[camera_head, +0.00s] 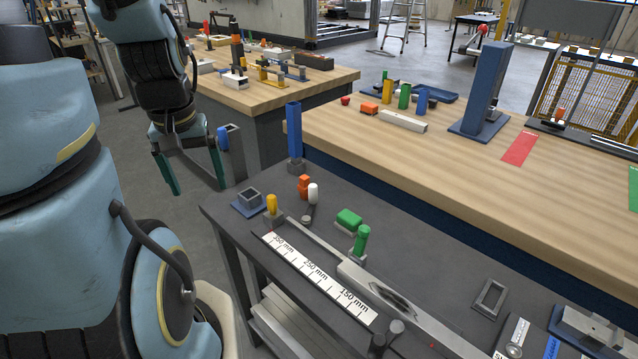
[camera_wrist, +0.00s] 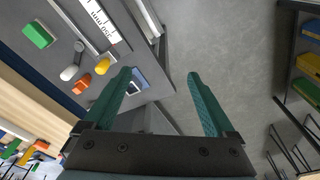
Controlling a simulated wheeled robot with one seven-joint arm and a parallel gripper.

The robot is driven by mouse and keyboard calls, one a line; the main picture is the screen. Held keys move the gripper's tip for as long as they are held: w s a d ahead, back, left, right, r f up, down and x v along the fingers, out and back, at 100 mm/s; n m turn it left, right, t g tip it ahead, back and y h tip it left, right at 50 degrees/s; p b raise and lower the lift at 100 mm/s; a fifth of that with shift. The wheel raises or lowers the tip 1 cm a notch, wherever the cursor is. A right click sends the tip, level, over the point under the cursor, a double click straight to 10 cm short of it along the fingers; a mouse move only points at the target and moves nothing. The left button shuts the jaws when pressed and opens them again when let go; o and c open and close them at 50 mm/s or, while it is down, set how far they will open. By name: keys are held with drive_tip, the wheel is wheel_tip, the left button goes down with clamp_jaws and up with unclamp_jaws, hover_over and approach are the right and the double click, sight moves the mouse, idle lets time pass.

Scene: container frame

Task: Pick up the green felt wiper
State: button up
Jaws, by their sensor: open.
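The green felt wiper (camera_head: 349,218) appears as a green block on a pale base on the dark grey bench, behind an upright green cylinder (camera_head: 361,240). A green block, apparently the wiper, shows at the upper left of the wrist view (camera_wrist: 38,35). My gripper (camera_head: 192,176) is open and empty, left of the bench in the head view and well apart from the wiper. In the wrist view its two teal fingers (camera_wrist: 159,76) are spread, with floor and the bench edge beyond them.
Near the wiper are a white capsule (camera_head: 313,193), an orange part (camera_head: 304,186), a yellow peg (camera_head: 272,204) and a ruler plate (camera_head: 318,280). A tall blue post (camera_head: 294,130) stands at the bench's back corner. A wooden table (camera_head: 450,160) lies behind.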

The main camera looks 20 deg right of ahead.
drive_tip(key=w+d+f+n+g+b, duration=0.1)
drive_tip(key=w+d+f+n+b, duration=0.15)
drive_tip(key=d, duration=1.15)
drive_tip(key=n+b, duration=0.1)
drive_tip(key=n, duration=0.3)
approach(349, 216)
drive_tip(key=shift+g, duration=0.3)
drive_tip(key=f+p, duration=0.1)
drive_tip(key=f, duration=0.4)
drive_tip(key=f+p, duration=0.1)
drive_tip(key=f, duration=0.4)
drive_tip(key=shift+w+d+f, duration=0.15)
drive_tip(key=shift+w, duration=0.05)
clamp_jaws()
